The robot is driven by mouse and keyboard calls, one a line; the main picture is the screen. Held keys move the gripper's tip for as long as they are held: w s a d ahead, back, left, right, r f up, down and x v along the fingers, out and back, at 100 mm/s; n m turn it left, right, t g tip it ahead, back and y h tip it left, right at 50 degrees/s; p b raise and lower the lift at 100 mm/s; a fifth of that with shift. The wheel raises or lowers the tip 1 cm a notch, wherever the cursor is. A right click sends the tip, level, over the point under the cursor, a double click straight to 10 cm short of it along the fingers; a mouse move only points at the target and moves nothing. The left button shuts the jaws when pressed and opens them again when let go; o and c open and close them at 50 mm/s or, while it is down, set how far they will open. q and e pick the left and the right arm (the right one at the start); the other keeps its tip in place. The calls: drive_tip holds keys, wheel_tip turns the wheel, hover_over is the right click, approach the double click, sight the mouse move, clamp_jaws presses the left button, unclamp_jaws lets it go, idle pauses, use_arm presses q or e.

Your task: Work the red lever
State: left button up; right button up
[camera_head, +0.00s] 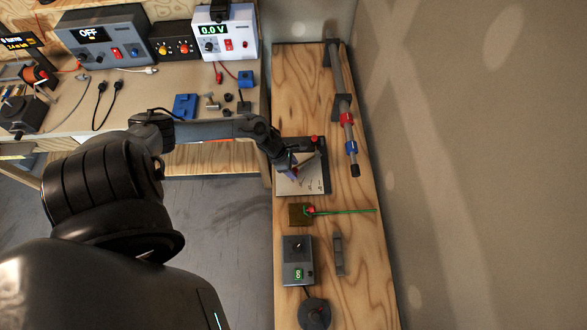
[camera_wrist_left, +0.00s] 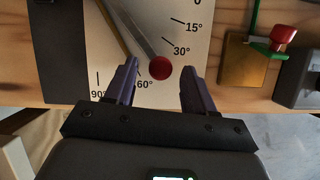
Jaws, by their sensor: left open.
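The red lever shows in the left wrist view as a grey bar ending in a round red knob (camera_wrist_left: 160,68). It lies over a pale dial plate (camera_wrist_left: 200,30) marked in degrees, with the knob between the 30° and 60° marks. My left gripper (camera_wrist_left: 158,78) is open, its purple fingers on either side of the knob with gaps showing. Whether it touches the knob at any depth I cannot tell. In the head view my left gripper (camera_head: 291,168) is over the dial plate (camera_head: 286,187) and hides the knob. My right gripper is not in view.
A brass block (camera_head: 300,214) with a green rod and red knob sits close to the plate. A grey box (camera_head: 297,262) stands beyond it. A pipe with red and blue collars (camera_head: 348,130) runs along the wall. A cluttered workbench (camera_head: 140,110) is at left.

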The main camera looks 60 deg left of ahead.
use_arm(q)
drive_tip(key=shift+w+d+f, duration=0.15)
drive_tip(key=shift+w+f, duration=0.05)
drive_tip(key=shift+f, duration=0.45)
clamp_jaws()
